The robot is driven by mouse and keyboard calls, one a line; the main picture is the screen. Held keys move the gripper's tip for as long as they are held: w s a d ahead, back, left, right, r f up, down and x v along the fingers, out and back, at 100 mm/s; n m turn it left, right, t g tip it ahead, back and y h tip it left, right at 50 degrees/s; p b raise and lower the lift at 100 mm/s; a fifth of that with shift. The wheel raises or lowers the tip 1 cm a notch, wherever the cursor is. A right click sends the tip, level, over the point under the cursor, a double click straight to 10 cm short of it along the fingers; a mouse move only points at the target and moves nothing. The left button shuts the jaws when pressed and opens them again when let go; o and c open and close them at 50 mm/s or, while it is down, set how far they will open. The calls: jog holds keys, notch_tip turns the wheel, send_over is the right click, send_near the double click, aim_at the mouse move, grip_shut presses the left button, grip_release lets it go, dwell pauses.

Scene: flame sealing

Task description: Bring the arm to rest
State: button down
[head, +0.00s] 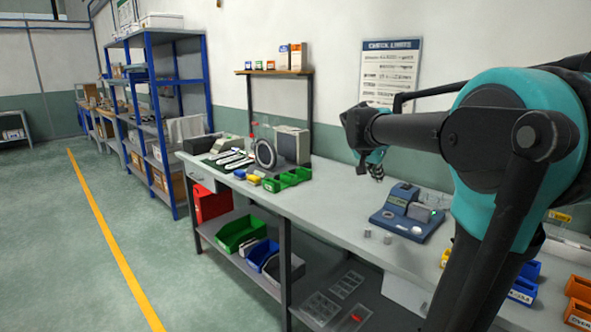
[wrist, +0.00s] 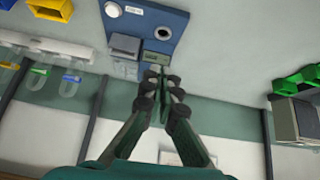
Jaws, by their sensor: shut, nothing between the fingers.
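My teal and dark grey arm reaches in from the right in the head view and is held above the workbench (head: 330,205). My gripper (head: 376,170) hangs at the arm's end, above the bench and apart from it. In the wrist view my gripper (wrist: 161,85) has its fingers together, with nothing seen between them. A blue bench device (head: 405,212) with a grey block and small display stands on the bench, right of and below the gripper. It also shows in the wrist view (wrist: 172,27), just beyond the fingertips.
Green bins (head: 287,180) and a round-faced grey apparatus (head: 265,153) stand farther along the bench. A wall shelf (head: 275,72) and blue rack (head: 178,110) are behind. Glass tubes (wrist: 70,82) show at left in the wrist view.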

jog(key=s+a+f+n+y, duration=0.2)
jog(key=s+a+f+n, duration=0.1)
jog(key=s+f, duration=1)
jog(key=s+a+f+n+g+y, duration=0.1)
jog(key=s+a+f+n+y, duration=0.2)
jog(key=s+f, duration=1.1)
jog(key=a+f+n, duration=0.1)
jog(key=n, duration=0.1)
jog(key=shift+s+a+n, duration=0.15)
jog(key=shift+s+n, duration=0.1)
jog(key=shift+n, duration=0.05)
